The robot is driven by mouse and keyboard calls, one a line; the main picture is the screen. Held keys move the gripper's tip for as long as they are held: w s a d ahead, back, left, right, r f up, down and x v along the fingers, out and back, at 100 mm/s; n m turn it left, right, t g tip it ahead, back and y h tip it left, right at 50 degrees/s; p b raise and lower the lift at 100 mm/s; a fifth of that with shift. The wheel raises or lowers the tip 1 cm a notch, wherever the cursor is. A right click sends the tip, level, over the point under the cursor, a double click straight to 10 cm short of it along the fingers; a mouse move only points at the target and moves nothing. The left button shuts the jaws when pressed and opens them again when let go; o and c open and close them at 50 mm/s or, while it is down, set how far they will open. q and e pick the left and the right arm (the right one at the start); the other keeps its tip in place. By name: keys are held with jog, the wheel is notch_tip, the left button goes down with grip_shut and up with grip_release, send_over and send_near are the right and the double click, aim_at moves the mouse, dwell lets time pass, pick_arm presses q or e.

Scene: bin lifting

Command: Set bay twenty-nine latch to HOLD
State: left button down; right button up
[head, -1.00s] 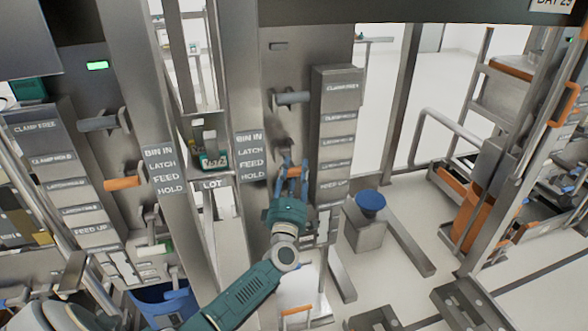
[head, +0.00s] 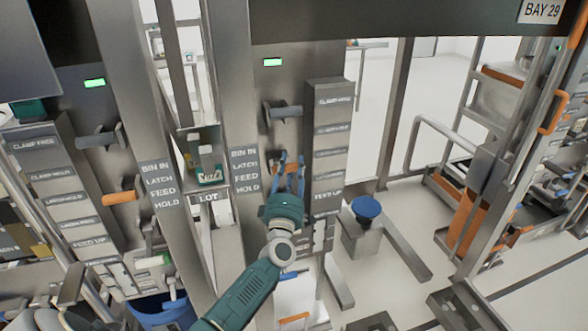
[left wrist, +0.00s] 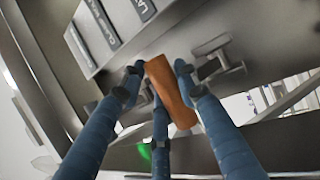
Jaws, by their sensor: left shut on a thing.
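My left gripper (head: 289,165) is at the panel under the BAY 29 sign (head: 541,11), beside the label column. Its blue fingers are closed around the orange latch handle (left wrist: 170,92), seen best in the left wrist view, where the fingers (left wrist: 160,100) sit on both sides of it. In the head view the fingers mostly hide the handle. A grey lever (head: 284,112) sticks out above it. A label strip (head: 245,168) reading BIN IN, LATCH, FEED, HOLD is left of the gripper. A green lamp (head: 272,62) is lit at the panel top. My right gripper is not in view.
A neighbouring panel at left has its own orange handle (head: 120,198), grey lever (head: 98,138) and lit green lamp (head: 94,83). A labelled grey column (head: 330,145) stands close right of my gripper. A blue-topped stand (head: 366,208) is on the floor beyond.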

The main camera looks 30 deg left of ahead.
pick_arm(q)
jog(key=shift+s+a+r, duration=0.15)
jog(key=shift+a+r, duration=0.25)
jog(key=shift+a, duration=0.3)
jog(key=c, duration=1.2)
grip_release()
jog(key=shift+f, duration=0.15)
jog(key=shift+s+a+f, duration=0.1)
jog(key=shift+s+d+f, duration=0.2)
jog(key=shift+s+f, duration=0.05)
jog(key=v, duration=0.7)
jog(key=d+v, duration=0.1)
jog(key=v, duration=0.3)
